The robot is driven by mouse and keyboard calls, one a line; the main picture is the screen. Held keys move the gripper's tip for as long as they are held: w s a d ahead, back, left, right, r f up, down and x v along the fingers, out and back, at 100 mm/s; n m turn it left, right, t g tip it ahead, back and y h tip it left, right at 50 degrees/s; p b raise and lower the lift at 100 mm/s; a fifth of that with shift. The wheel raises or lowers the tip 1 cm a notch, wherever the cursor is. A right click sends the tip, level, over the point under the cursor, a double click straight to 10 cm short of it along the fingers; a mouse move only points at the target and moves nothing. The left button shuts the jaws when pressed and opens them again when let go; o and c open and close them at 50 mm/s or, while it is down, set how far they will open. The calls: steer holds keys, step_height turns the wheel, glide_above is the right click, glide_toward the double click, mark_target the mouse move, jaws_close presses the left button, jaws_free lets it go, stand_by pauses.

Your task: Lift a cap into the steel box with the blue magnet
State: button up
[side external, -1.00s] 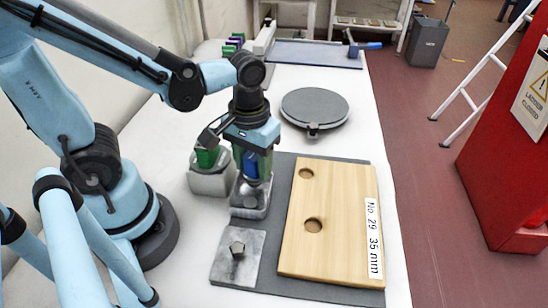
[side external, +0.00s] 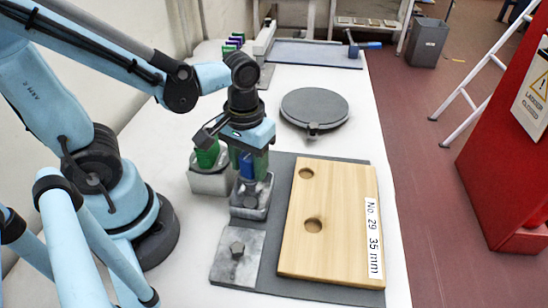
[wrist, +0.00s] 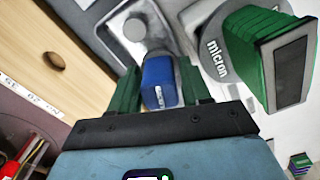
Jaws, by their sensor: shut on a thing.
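My gripper (side external: 248,163) is shut on the blue magnet (side external: 247,167), with a green finger on each side. In the wrist view, the magnet (wrist: 160,82) sits between the fingers of my gripper (wrist: 161,88) and points down. The steel box (side external: 248,212) is a small grey tray right below the magnet. In the wrist view, the box (wrist: 160,14) lies just beyond the magnet's tip, with a small round grey piece (wrist: 135,29) in it, perhaps a cap. I cannot tell whether the magnet's lower end touches anything.
A wooden board (side external: 335,245) with two holes lies right of the box. A grey plate with a hex knob (side external: 237,250) is in front. A round grey disc (side external: 315,106) stands behind.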

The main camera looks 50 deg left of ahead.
steer(key=shift+s+a+f, duration=0.15)
steer(key=shift+s+a, duration=0.85)
steer(key=shift+s, duration=0.05)
stand_by(1.4)
jaws_close()
step_height(320, 180, up, 7)
steer(key=shift+w+d, duration=0.15)
stand_by(0.9)
stand_by(0.9)
